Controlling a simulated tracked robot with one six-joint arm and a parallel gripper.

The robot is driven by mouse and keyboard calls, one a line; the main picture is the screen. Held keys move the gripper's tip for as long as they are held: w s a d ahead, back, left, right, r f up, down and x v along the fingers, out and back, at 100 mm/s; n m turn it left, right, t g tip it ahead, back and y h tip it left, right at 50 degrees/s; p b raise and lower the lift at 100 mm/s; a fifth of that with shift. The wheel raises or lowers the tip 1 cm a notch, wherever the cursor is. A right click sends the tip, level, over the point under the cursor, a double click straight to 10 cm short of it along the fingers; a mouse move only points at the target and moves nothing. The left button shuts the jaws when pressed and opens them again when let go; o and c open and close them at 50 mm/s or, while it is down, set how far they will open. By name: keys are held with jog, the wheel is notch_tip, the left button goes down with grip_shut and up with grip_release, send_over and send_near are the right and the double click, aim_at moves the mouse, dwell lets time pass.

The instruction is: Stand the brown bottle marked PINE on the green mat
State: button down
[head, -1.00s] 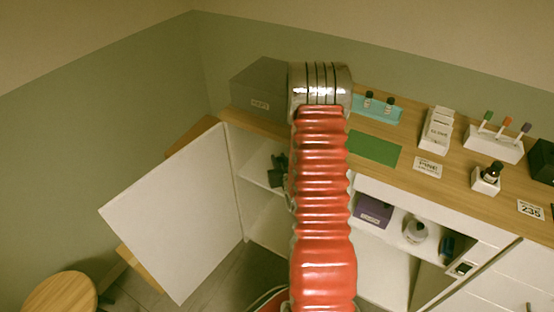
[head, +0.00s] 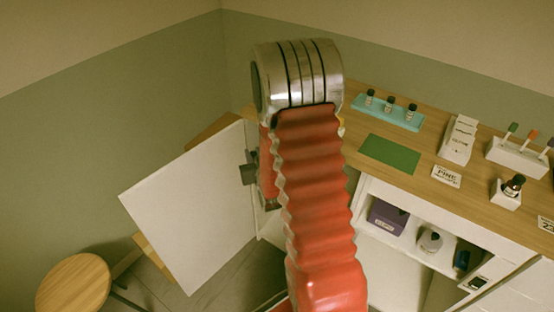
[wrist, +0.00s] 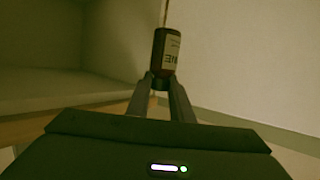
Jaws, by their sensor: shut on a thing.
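In the wrist view, a brown bottle (wrist: 167,52) with a pale label is held between the fingertips of my gripper (wrist: 161,80). Only part of the label's lettering shows, seemingly ending in NE. In the head view, my gripper (head: 248,172) is a small dark shape beside my red arm, in front of the open white door and well below the counter; the bottle cannot be made out there. The green mat (head: 390,153) lies flat and empty on the wooden counter, to the right of my arm. A card reading PINE (head: 446,175) stands right of the mat.
A turquoise tray (head: 372,115) with small dark bottles stands behind the mat. A white card box (head: 459,139) and a white block with a bottle (head: 506,193) stand to the right. The open cabinet door (head: 190,205) and a round stool (head: 73,285) are at left.

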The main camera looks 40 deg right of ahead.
jog(key=w+a+r+n+y, duration=0.1)
jog(key=a+r, duration=0.4)
jog(key=a, duration=0.5)
jog(key=w+a+r+n+y, duration=0.1)
jog(key=a+r, duration=0.4)
jog(key=a, duration=0.6)
jog(key=n+y, duration=0.1)
jog(key=y, duration=0.1)
jog(key=shift+w+r+t+y, duration=0.3)
jog(key=shift+r+t, duration=0.05)
jog(key=shift+t, duration=0.05)
